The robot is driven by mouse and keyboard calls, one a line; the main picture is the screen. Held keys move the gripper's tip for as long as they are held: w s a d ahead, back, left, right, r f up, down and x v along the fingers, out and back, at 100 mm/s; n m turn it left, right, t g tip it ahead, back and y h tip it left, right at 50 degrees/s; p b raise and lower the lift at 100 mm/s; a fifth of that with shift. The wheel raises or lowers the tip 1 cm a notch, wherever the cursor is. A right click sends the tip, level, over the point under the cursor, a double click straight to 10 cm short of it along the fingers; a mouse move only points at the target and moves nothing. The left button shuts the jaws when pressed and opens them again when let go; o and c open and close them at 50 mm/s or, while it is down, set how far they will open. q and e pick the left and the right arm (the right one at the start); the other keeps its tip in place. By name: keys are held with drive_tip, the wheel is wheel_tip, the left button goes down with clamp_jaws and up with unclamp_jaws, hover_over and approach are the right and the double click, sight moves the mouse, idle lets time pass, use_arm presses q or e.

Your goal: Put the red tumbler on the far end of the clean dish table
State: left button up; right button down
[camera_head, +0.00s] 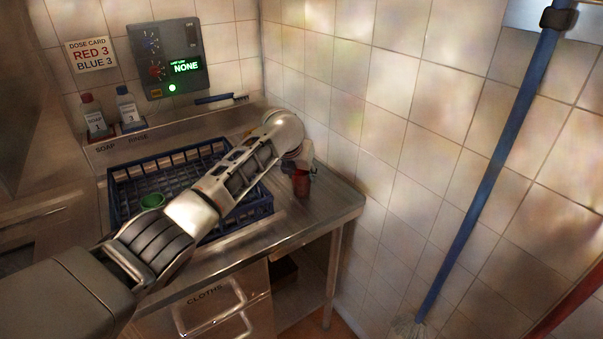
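The red tumbler (301,183) stands upright, or nearly so, at the right part of the metal dish table (335,205), close to the tiled wall. My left arm reaches across the table from the lower left. My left gripper (303,163) points down at the tumbler's top and partly covers it. The fingers are too small and hidden to show whether they grip it. I cannot tell whether the tumbler's base touches the table. My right gripper is out of view.
A blue dish rack (117,200) holding a green cup (152,201) sits left of the tumbler, partly under my arm. Bare tabletop lies right and in front of the tumbler. A blue-handled mop (480,190) leans right.

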use_arm(q)
drive_tip(key=shift+o, duration=0.9)
drive_tip(key=shift+r, duration=0.15)
drive_tip(key=shift+s+r, duration=0.1)
drive_tip(key=shift+r, duration=0.1)
drive_tip(key=v, duration=1.1)
drive_tip(key=shift+r, duration=0.3)
drive_tip(key=shift+s+a, duration=0.15)
